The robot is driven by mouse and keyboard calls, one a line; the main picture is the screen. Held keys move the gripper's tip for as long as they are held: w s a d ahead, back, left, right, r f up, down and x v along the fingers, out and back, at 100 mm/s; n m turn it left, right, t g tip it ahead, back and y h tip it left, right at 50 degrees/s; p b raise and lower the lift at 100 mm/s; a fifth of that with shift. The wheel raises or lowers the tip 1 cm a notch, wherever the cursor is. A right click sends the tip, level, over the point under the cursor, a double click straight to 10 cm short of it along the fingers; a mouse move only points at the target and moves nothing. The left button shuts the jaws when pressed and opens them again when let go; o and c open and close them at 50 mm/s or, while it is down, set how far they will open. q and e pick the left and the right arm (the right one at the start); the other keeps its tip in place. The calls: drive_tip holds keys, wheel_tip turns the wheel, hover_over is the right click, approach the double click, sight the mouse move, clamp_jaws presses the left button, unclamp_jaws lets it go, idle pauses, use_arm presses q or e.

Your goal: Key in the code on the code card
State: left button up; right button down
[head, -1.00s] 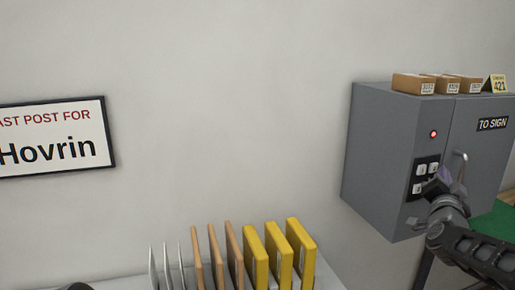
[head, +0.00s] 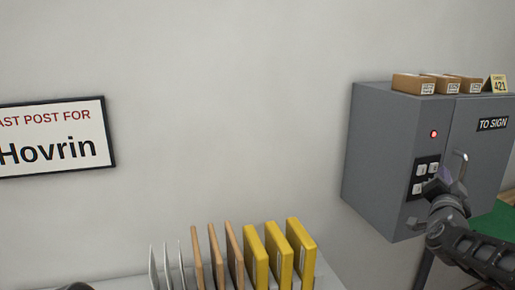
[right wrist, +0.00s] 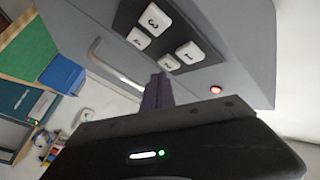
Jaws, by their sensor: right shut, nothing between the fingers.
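The code card (head: 499,84) is a small yellow card reading 421. It stands on top of the grey cabinet (head: 390,140) at the right of the head view. The cabinet's keypad (head: 421,178) is a dark panel with white number keys, partly hidden by my right gripper. In the right wrist view the keypad (right wrist: 173,38) shows keys marked 3 (right wrist: 155,17) and 1 (right wrist: 190,52); the other two digits are hard to read. My right gripper (head: 441,178) is shut and empty, its fingertips (right wrist: 157,88) close to the keys; contact cannot be told.
A red lamp (head: 434,134) glows above the keypad. A bar handle (head: 461,163) sticks out beside my right gripper. Small parcels (head: 413,84) lie on the cabinet. Yellow and brown envelopes (head: 255,255) stand on the counter below. A framed sign (head: 55,137) hangs at left.

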drive_tip(key=shift+w, duration=0.15)
drive_tip(key=shift+w+a, duration=0.15)
drive_tip(key=shift+w, duration=0.25)
idle(0.5)
drive_tip(key=shift+s+b, duration=0.55)
drive_tip(key=shift+b, duration=0.05)
drive_tip(key=s+d+b, duration=0.2)
drive_tip(key=s+b, duration=0.2)
drive_tip(key=s, duration=0.1)
drive_tip(key=shift+s+b, duration=0.3)
drive_tip(key=shift+s, duration=0.05)
